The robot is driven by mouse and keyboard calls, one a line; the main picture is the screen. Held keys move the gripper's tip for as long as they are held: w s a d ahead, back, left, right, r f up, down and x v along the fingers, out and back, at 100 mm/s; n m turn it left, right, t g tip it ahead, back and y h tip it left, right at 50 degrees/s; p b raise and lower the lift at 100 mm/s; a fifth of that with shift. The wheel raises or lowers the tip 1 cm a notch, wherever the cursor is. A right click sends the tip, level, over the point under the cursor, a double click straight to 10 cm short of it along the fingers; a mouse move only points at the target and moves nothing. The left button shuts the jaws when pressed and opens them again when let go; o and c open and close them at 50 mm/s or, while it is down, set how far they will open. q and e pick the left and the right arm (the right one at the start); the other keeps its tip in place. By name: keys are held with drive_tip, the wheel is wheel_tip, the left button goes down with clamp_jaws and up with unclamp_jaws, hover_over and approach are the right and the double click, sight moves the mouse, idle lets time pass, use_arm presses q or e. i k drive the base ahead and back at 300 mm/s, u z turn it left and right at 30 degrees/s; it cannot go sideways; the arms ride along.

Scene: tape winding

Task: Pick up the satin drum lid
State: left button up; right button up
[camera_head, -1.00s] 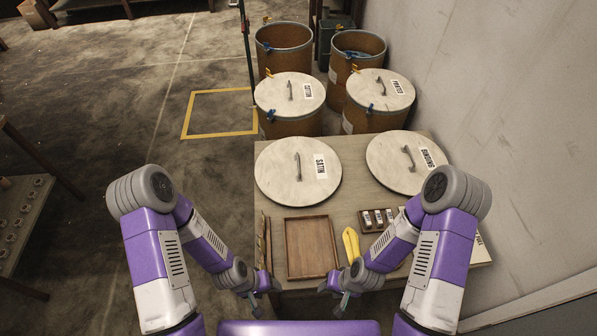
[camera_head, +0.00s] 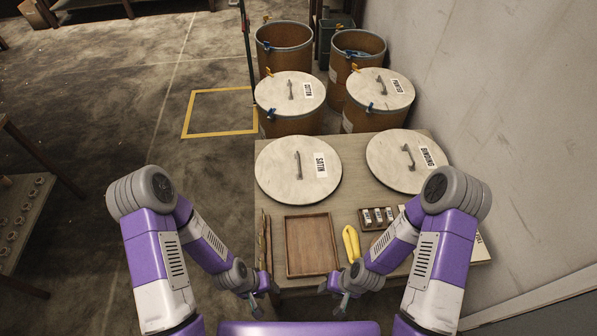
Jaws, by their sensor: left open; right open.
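The satin drum lid (camera_head: 290,181) is a pale round disc with a grey bar handle and a label reading SATIN. It lies flat at the back left of the table (camera_head: 345,160). My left gripper (camera_head: 264,302) is open and empty at the table's front edge, well in front of the lid. My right gripper (camera_head: 333,304) is open and empty, also at the front edge, to the right of the left one. Neither gripper touches the lid.
A wooden tray (camera_head: 311,247), yellow item (camera_head: 351,244) and small labelled box (camera_head: 376,217) lie in front. Behind the table stand two lidded drums (camera_head: 291,125) (camera_head: 372,116) and two open ones. A wall bounds the right.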

sight(297, 170)
drive_tip(key=k, duration=1.6)
drive_tip(key=u, duration=1.05)
drive_tip(key=i, duration=4.7)
drive_tip(key=z, duration=4.4)
drive_tip(key=i, duration=0.85)
drive_tip(key=u, duration=0.1)
